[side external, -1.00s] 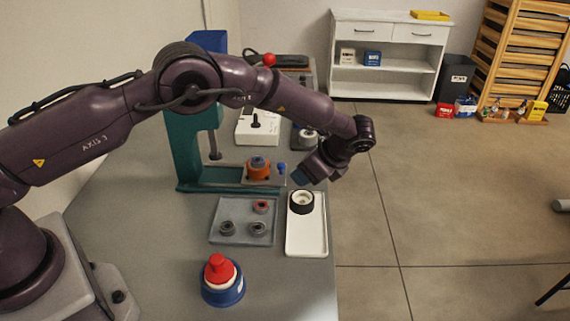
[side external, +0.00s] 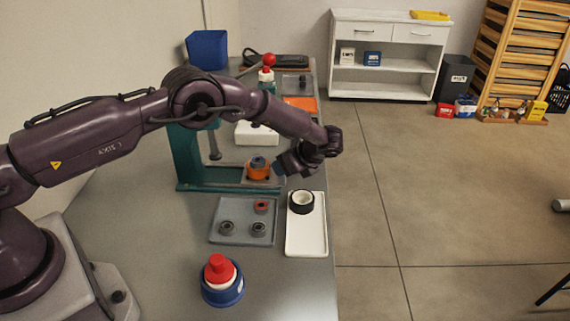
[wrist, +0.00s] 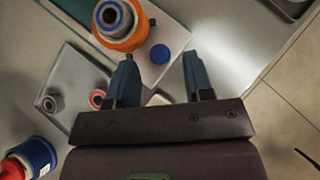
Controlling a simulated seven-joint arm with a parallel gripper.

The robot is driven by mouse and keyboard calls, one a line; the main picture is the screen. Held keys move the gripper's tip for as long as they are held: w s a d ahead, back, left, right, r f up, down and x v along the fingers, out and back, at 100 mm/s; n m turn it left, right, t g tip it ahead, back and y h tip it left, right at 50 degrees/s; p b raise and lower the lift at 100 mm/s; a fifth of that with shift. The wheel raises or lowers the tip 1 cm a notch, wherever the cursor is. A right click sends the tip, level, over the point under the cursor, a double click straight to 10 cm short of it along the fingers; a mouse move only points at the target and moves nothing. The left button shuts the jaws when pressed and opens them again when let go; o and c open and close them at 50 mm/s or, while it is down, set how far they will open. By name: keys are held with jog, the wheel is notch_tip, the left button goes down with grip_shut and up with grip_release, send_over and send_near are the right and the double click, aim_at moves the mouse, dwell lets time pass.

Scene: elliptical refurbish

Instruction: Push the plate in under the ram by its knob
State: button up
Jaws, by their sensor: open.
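The green press (side external: 185,155) stands on the bench with its vertical ram (side external: 214,145) over the left part of its base. The light grey plate (wrist: 172,35) lies at the right end of that base. An orange ring-shaped holder with a grey-blue sleeve (side external: 258,170) sits on the plate, right of the ram. The blue knob (wrist: 160,54) is at the plate's near edge in the wrist view; my gripper hides it in the side view. My gripper (side external: 281,170) is open and empty, its blue fingertips either side of the knob in the wrist view. I cannot tell whether they touch it.
A grey tray (side external: 238,238) with several small rings and a white tray (side external: 306,240) with a dark-rimmed white ring lie in front of the press. A red-topped blue item (side external: 221,280) stands nearer. The bench's right edge is close to my gripper.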

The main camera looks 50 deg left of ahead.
jog(key=shift+x, duration=0.8)
grip_shut()
jog(key=s+a, duration=0.8)
grip_release()
jog(key=shift+d, duration=0.1)
jog(key=shift+w+d, duration=0.1)
